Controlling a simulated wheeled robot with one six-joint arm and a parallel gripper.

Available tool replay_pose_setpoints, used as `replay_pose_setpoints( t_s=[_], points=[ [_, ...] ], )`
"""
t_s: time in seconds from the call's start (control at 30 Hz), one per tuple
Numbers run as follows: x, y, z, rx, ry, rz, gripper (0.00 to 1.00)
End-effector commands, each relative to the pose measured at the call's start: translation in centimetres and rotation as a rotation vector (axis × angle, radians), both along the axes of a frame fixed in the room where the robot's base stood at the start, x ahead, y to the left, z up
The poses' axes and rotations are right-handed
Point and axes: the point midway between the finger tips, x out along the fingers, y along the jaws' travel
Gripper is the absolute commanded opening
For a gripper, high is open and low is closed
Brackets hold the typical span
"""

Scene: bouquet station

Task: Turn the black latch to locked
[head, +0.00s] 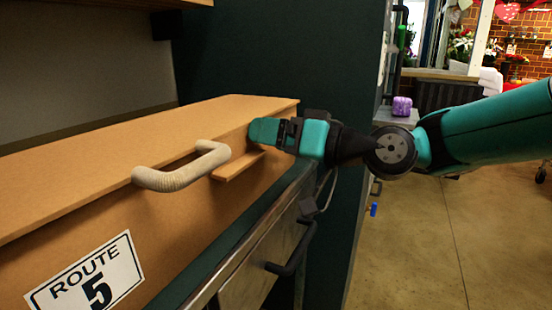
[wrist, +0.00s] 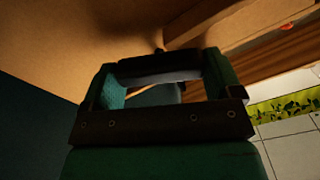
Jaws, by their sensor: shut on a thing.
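A pale curved handle (head: 182,168) sticks out from the box front, above a "ROUTE 5" label (head: 88,280). A small wooden ledge (head: 238,165) is below my gripper. A drawer with a black handle (head: 292,252) is lower down. Open floor (head: 440,245) lies to the right.

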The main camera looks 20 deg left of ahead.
Motion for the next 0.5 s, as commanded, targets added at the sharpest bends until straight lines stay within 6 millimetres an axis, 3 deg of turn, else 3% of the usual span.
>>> replay_pose_setpoints(
  t_s=[0.5],
  points=[
    [-0.07,-0.01,-0.12,-0.019,-0.21,0.0,0.61]
  ],
)
